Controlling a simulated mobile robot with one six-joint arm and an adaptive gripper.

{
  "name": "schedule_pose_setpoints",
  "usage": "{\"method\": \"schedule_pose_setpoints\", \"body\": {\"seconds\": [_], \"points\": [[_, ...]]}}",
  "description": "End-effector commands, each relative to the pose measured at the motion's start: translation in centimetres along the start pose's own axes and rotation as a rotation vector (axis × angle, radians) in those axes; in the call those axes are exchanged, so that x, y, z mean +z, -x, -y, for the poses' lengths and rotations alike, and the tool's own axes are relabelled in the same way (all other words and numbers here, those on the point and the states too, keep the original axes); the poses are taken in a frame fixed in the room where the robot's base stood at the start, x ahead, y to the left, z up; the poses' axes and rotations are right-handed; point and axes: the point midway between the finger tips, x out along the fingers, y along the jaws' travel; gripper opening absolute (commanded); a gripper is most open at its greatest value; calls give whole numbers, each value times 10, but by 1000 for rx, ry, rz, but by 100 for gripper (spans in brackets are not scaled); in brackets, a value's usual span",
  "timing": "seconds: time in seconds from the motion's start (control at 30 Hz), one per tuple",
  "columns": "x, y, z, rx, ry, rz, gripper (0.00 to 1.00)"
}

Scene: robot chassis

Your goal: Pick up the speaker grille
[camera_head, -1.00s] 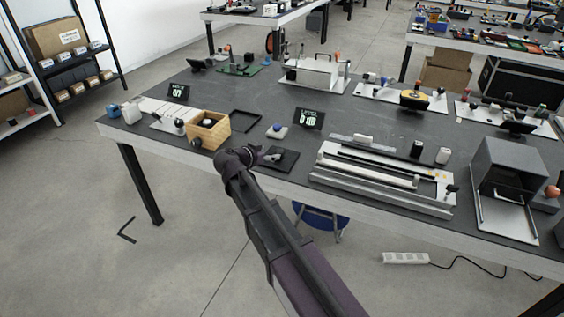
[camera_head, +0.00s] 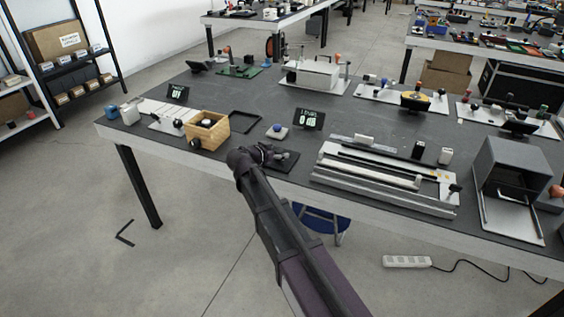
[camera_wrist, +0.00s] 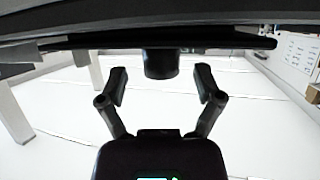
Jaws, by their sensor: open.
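A flat black square plate (camera_head: 286,161), which I take to be the speaker grille, lies at the table's near edge in the head view. My gripper (camera_head: 268,154) is at its left side and partly covers it. In the wrist view my gripper (camera_wrist: 161,88) is open, its two fingers apart with nothing clasped. A short black cylinder (camera_wrist: 161,64) shows between and beyond the fingertips, joined to a thin dark plate (camera_wrist: 215,41) running across the top. I cannot tell whether the fingers touch either.
A wooden box (camera_head: 207,131) and a black frame (camera_head: 245,121) stand left of and behind my gripper. A small display (camera_head: 307,119) and a long metal fixture (camera_head: 385,180) are to the right. A blue stool (camera_head: 322,218) is under the table (camera_head: 205,86).

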Motion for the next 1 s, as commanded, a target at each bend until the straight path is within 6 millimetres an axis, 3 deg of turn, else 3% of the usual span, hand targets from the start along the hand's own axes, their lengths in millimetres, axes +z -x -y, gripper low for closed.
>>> {"method": "schedule_pose_setpoints", "body": {"seconds": [0.13, 0.67, 0.7, 0.9, 0.97, 1.0], "points": [[0, -9, 0, 0, 0, 0, 84], [0, -9, 0, 0, 0, 0, 84], [0, -9, 0, 0, 0, 0, 81], [0, -10, 0, 0, 0, 0, 22], [0, -10, 0, 0, 0, 0, 4], [0, -10, 0, 0, 0, 0, 0]]}}
